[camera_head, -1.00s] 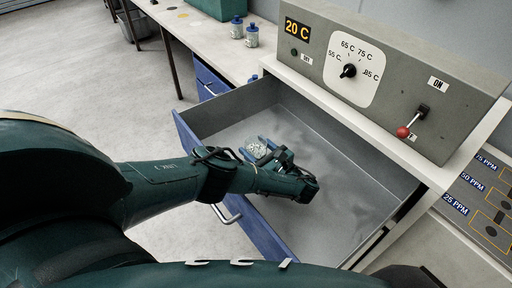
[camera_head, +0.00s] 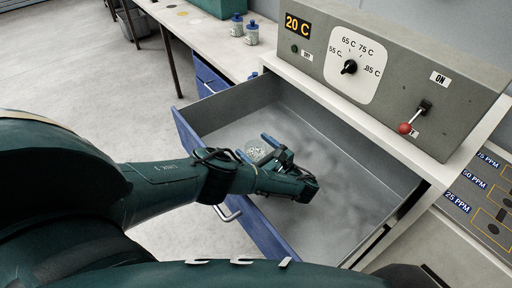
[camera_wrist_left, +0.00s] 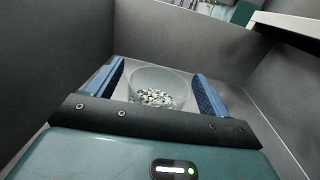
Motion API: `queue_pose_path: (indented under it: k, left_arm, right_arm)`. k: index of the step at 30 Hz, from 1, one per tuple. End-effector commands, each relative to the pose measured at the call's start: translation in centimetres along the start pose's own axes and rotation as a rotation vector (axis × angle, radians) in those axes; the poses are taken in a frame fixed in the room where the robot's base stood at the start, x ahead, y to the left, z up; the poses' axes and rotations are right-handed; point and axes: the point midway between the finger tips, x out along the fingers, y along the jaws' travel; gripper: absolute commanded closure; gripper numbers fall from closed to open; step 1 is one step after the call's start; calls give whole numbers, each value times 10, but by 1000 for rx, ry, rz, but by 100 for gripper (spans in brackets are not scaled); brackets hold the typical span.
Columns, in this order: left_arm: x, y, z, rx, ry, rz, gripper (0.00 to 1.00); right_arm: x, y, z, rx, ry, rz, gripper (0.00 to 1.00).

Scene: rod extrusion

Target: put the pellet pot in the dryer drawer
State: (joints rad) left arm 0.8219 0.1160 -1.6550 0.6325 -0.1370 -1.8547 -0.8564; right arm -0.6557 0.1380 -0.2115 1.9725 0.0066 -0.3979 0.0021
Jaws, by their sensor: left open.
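The pellet pot (camera_wrist_left: 158,88) is a clear round glass with black and white pellets in it. It stands upright inside the open dryer drawer (camera_head: 350,170), which has grey metal walls and a blue front. My left gripper (camera_wrist_left: 160,92) is open, with one blue finger on each side of the pot and gaps between fingers and glass. In the head view the left gripper (camera_head: 270,148) reaches down into the drawer, and the pot (camera_head: 258,150) shows partly behind it. My right gripper is not in view.
The dryer panel (camera_head: 390,75) above the drawer has a dial, a 20 C display and a red-knobbed lever (camera_head: 405,128). A bench (camera_head: 200,30) with small jars (camera_head: 251,33) stands behind left. A PPM board (camera_head: 490,195) lies at right. The drawer's right part is empty.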

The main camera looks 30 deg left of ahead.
Motion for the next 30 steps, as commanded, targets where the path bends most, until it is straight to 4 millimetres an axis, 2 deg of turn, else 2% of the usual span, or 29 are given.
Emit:
queue_pose_path:
  k: [4, 7, 9, 15, 21, 24, 30]
  left_arm:
    - [0, 0, 6, -1, -1, 0, 20]
    - [0, -1, 18, -1, -1, -1, 20]
    - [-14, 0, 10, 0, 4, -4, 20]
    - [-61, 0, 9, 0, 5, -3, 20]
    - [-100, 0, 13, 1, 2, -1, 20]
    - [-112, 0, 13, 0, 2, 0, 20]
    - [-120, 0, 12, 0, 0, 0, 20]
  right_arm:
    - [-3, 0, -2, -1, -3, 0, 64]
    - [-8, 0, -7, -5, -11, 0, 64]
    - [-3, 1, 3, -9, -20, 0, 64]
    - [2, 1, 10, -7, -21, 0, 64]
    - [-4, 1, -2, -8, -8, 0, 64]
    - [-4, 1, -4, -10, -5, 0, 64]
    - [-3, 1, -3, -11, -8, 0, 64]
